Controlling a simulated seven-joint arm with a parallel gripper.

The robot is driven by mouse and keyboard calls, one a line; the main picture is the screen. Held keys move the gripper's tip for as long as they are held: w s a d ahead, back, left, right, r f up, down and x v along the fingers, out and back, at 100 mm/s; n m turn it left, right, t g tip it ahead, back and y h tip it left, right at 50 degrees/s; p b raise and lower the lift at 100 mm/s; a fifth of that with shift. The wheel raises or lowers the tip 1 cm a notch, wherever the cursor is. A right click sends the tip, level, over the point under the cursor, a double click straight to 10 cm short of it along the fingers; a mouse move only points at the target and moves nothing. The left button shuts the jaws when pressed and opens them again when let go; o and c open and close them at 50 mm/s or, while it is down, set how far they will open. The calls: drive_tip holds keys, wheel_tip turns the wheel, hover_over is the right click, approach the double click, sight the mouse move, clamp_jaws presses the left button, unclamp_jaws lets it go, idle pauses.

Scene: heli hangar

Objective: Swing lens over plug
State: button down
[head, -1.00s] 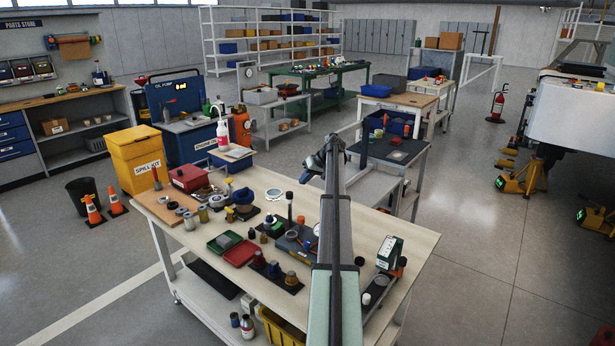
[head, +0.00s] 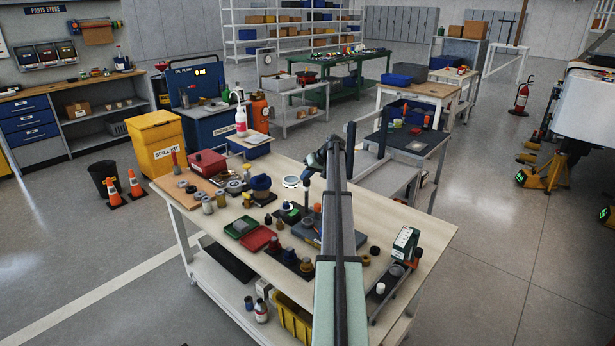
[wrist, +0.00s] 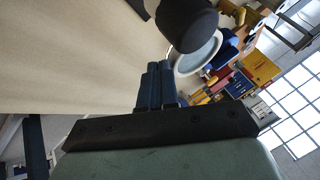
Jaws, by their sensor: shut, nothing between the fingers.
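The lens is a round pale glass in a white rim (head: 291,181) over the left middle of the near bench. It also shows in the wrist view (wrist: 198,54), partly behind a dark rounded knob (wrist: 184,22). My gripper (head: 309,170) is just right of the lens in the head view. In the wrist view its blue fingers (wrist: 156,76) are shut and empty, with their tips close to the lens rim; I cannot tell whether they touch. A dark post (head: 307,192) stands below my gripper. I cannot tell which small part is the plug.
The near bench (head: 425,222) carries a red tray (head: 258,239), a green tray (head: 241,227), a red box (head: 207,163) and a green-and-white carton (head: 405,241). Several small parts crowd its middle.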

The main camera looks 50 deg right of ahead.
sight(293, 180)
drive_tip(key=shift+w+a+n+y, duration=0.2)
drive_tip(key=shift+w+n+y, duration=0.1)
drive_tip(key=shift+n, duration=0.3)
drive_tip(key=shift+w+a+n+g+y, duration=0.15)
drive_tip(key=shift+w+a+n+y, duration=0.15)
drive_tip(key=shift+a, duration=0.4)
drive_tip(key=shift+w+a+n+g+y, duration=0.15)
drive_tip(key=shift+a+n, duration=0.2)
drive_tip(key=shift+a, duration=0.3)
drive_tip(key=shift+w+a+n+g+y, duration=0.15)
drive_tip(key=shift+w+a+n, duration=0.15)
drive_tip(key=shift+a, duration=0.5)
drive_tip(key=shift+d, duration=0.5)
drive_tip(key=s+d+r, duration=0.2)
drive_tip(key=d+r, duration=0.6)
drive_tip(key=shift+s+d, duration=0.15)
drive_tip(key=shift+s, duration=0.05)
